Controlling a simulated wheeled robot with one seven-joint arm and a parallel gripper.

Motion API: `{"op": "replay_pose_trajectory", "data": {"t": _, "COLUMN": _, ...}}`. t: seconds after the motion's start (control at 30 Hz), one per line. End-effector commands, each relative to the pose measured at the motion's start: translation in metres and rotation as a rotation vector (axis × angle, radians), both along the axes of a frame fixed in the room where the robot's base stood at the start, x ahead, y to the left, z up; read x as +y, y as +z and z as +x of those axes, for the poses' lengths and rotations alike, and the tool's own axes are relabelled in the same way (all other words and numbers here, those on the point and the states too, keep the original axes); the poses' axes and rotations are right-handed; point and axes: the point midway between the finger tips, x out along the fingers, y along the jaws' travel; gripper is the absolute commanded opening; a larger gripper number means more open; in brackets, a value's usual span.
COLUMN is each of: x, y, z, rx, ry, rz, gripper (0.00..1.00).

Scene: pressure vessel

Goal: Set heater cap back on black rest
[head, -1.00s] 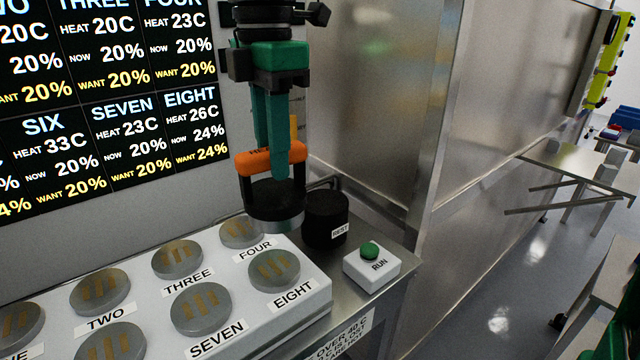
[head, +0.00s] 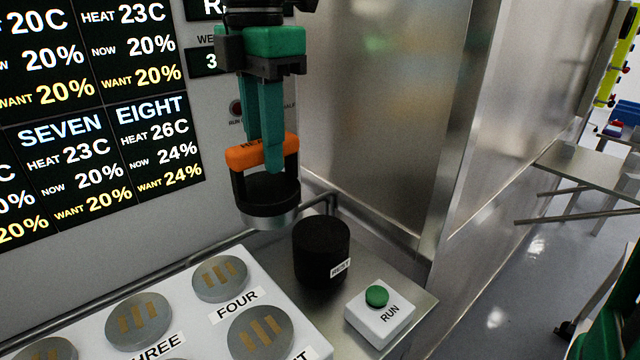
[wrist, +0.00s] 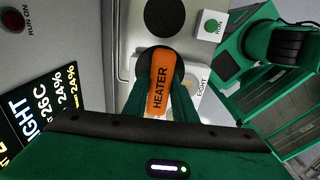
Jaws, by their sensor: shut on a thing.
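The heater cap (head: 268,190) is a dark cup with a metal lower rim and an orange handle. My gripper (head: 268,158) is shut on the orange handle, with its teal fingers on either side. The cap hangs upright in the air, to the left of the black rest and apart from it. The black rest (head: 321,254) is a short black cylinder with a white label, standing on the metal bench with a bare top. In the wrist view the handle (wrist: 160,88) reads HEATER between the fingers, and the rest (wrist: 160,24) shows as a dark disc beyond it.
A white block (head: 273,290) with several round metal pads lies left of the rest. A white RUN box (head: 380,314) with a green button stands right of it. A metal panel (head: 385,110) rises behind. A dark display (head: 90,110) is on the wall at left.

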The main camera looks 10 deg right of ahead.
Motion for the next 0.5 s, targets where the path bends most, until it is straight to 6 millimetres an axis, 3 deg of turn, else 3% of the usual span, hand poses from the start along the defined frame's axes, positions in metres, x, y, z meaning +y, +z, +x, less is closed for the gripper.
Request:
{"op": "replay_pose_trajectory", "data": {"t": 0.27, "x": -0.011, "y": -0.006, "z": 0.007, "rx": -0.006, "ry": -0.005, "rz": -0.005, "gripper": 0.0}}
{"op": "replay_pose_trajectory", "data": {"t": 0.5, "x": -0.039, "y": -0.026, "z": 0.029, "rx": -0.006, "ry": -0.007, "rz": -0.009, "gripper": 0.0}}
